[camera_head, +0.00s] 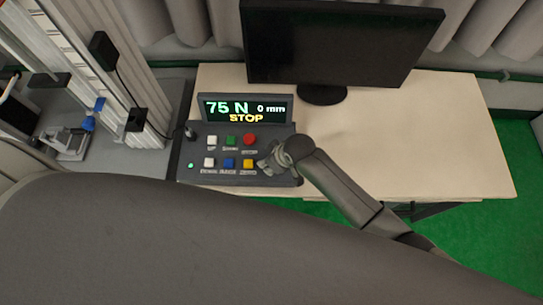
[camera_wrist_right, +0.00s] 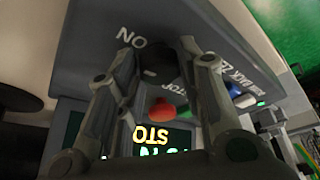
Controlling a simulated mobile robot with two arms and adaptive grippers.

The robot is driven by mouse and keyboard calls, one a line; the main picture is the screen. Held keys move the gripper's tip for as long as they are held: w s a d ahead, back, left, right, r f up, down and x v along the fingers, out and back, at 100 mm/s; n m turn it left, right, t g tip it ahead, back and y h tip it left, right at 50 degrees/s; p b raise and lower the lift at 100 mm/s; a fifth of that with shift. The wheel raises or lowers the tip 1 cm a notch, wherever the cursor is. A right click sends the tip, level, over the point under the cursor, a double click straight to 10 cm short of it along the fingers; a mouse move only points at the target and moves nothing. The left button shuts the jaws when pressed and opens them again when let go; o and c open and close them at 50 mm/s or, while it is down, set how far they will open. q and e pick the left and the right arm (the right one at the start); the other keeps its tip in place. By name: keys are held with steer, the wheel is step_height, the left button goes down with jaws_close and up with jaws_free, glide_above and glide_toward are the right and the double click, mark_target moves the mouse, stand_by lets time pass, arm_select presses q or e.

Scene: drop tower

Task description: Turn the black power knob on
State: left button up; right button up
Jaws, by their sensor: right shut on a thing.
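The control box (camera_head: 195,150) stands on the table, its display (camera_head: 245,110) reading "75 N", "0 mm" and "STOP". My right gripper (camera_head: 268,161) is at the right end of its button panel and hides the knob in the head view. In the right wrist view my right gripper (camera_wrist_right: 161,45) has its two fingers on either side of the dark power knob (camera_wrist_right: 155,66), shut on it. An "ON" label (camera_wrist_right: 131,38) shows beside the knob. The knob's exact angle is hard to tell. My left gripper is not in view.
White, green, red, blue and yellow buttons sit left of my right gripper; the red button (camera_head: 249,140) is close. A small green light (camera_head: 191,166) is lit. A monitor (camera_head: 340,45) stands behind. The table's right part (camera_head: 450,140) is clear. A test machine (camera_head: 70,140) stands left.

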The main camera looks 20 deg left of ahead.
steer(key=shift+m+p, duration=0.3)
steer(key=shift+m, duration=0.1)
steer(key=shift+t, duration=0.3)
steer(key=o, duration=1)
steer(key=v, duration=1.2)
